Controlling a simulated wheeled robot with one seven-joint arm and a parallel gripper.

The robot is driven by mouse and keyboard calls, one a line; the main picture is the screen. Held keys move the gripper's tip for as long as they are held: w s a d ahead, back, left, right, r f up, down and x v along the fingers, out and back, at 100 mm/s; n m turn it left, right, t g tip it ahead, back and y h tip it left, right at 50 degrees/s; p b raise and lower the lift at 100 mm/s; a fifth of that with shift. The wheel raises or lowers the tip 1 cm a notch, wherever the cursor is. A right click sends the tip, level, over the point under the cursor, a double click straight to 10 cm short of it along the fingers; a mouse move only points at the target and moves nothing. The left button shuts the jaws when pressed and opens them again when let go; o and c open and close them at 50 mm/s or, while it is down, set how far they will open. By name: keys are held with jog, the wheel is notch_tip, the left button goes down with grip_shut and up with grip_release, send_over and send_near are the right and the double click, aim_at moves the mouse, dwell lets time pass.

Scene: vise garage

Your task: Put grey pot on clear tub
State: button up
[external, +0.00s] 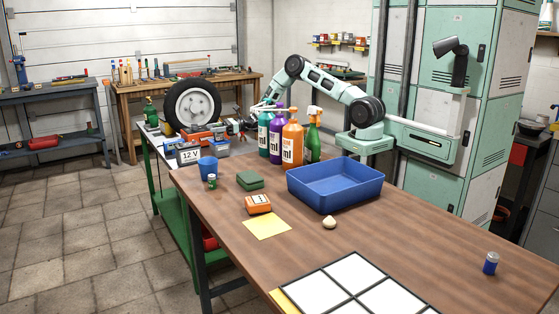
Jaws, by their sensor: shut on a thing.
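My gripper (246,120) is behind and left of the spray bottles, over the far end of the workbench near the cluttered green stand. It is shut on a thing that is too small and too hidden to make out. I cannot pick out a grey pot for certain; the thing in the jaws may be it. I cannot make out a clear tub for certain among the crowded things on the green stand (152,165).
Spray bottles (291,144) stand close in front of my wrist. A wheel (192,104) and a 12 V battery (188,154) are left of it.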

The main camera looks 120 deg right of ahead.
jog(key=o, duration=1)
jog(key=shift+o, duration=0.2)
jog(key=s+a, duration=0.2)
jog(key=s, duration=1)
jog(key=shift+r, duration=0.1)
